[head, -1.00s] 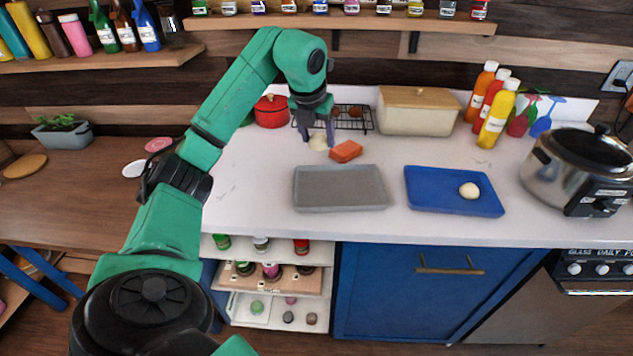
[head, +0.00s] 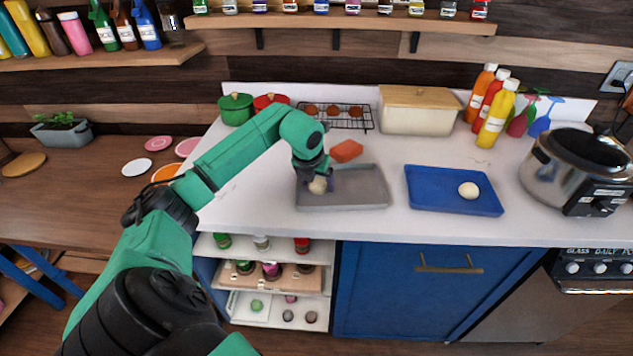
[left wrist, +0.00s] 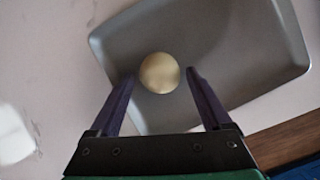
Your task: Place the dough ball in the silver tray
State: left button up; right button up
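The silver tray (head: 365,187) lies flat on the white counter, left of the blue tray. The pale dough ball (head: 318,185) is at the left part of the silver tray, just below my left gripper (head: 315,178). In the left wrist view the dough ball (left wrist: 160,73) shows against the silver tray's grey floor (left wrist: 225,60). The left gripper's fingers (left wrist: 160,85) stand apart on either side of the ball, with a gap visible at each side. Whether the ball touches the tray floor is hard to tell. My right gripper is not in view.
A blue tray (head: 430,198) holds another pale ball (head: 469,190). An orange-red block (head: 346,151) lies just behind the silver tray. A wire rack (head: 345,122), a bread box (head: 418,110), bottles (head: 495,120) and a cooker (head: 575,170) stand farther back and right.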

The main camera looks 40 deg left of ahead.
pick_arm(q)
jog(key=shift+r, duration=0.15)
jog(key=b+v, duration=0.1)
jog(key=v, duration=1.1)
